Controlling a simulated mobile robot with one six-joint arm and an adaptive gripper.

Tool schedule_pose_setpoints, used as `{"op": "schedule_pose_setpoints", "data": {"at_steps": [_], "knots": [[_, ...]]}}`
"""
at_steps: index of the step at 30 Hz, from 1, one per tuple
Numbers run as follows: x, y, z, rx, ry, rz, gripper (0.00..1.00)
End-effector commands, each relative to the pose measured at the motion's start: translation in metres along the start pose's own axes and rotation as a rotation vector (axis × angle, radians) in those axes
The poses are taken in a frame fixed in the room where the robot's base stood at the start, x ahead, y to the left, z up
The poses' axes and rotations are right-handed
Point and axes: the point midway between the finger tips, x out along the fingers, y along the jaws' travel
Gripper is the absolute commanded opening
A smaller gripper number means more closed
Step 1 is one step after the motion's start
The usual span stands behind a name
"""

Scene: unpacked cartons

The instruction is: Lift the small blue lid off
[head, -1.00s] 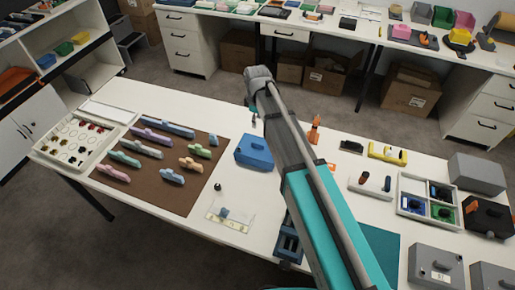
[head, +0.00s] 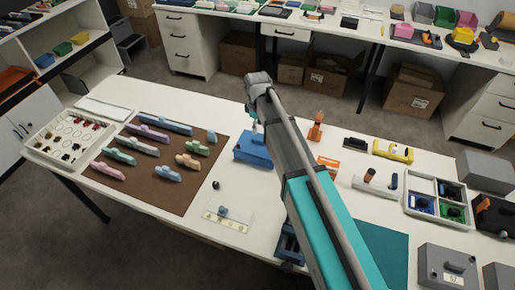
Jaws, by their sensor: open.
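A blue box (head: 251,152) stands on the white table near the middle of the view. Its top looks like a blue lid, but the upper part is partly covered by my arm, so I cannot make out a handle clearly. My gripper (head: 253,122) points down just above the far side of this box. It is small and partly hidden by my wrist. It is open, and I see nothing held in it. I cannot tell whether its fingertips touch the box.
A brown mat (head: 150,190) with several pastel handled pieces lies to the left. A clear plate (head: 228,217) lies in front. To the right are an orange item (head: 316,127), a yellow piece (head: 393,152) and a divided tray (head: 409,206). Bare table surrounds the box's near side.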

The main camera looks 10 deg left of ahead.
Motion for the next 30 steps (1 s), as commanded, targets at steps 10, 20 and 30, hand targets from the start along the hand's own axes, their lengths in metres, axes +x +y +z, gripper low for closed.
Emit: {"op": "schedule_pose_setpoints", "data": {"at_steps": [10,20,30], "knots": [[0.026,0.000,0.001,0.001,0.000,0.000,0.60],[0.028,0.001,0.001,0.001,0.000,0.000,0.60],[0.033,0.001,0.001,0.001,0.000,0.000,0.60]]}}
